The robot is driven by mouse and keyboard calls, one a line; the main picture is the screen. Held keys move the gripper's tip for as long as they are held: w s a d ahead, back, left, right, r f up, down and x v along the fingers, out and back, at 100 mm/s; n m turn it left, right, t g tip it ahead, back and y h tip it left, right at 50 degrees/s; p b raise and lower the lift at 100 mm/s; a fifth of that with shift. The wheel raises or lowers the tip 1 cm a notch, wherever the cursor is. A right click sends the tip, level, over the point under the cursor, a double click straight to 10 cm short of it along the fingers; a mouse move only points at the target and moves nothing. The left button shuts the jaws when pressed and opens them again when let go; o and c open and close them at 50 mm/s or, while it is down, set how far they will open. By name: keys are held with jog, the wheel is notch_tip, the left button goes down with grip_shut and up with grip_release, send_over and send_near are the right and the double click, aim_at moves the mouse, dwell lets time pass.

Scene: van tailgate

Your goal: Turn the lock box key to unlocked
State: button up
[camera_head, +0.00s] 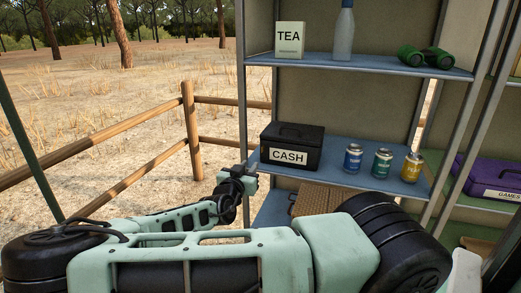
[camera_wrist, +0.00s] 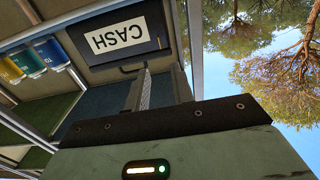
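The lock box is a black box (camera_head: 291,149) labelled CASH, standing shut on the middle shelf with a handle on its lid. It also shows upside down at the top of the wrist view (camera_wrist: 103,63), with its front label readable. A tiny light mark (camera_wrist: 159,43) beside the label may be the key or its lock; it is too small to tell which way it is turned. My gripper (camera_head: 252,169) is in front of and left of the box, apart from it. In the wrist view a ridged finger pad shows with a gap beside it; the gripper looks open and empty.
Blue, green and yellow cans (camera_head: 382,163) stand right of the box on the blue shelf (camera_head: 335,178). A metal post (camera_head: 243,100) rises close to my gripper. A woven brown thing (camera_head: 316,198) lies below. A wooden fence (camera_head: 190,130) is at left.

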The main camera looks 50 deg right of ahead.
aim_at(263, 148)
jog(key=p+x, duration=0.2)
jog(key=x, duration=0.9)
jog(key=shift+w+d+p, duration=0.15)
jog(key=shift+d+p, duration=0.2)
jog(key=shift+p, duration=0.05)
grip_shut()
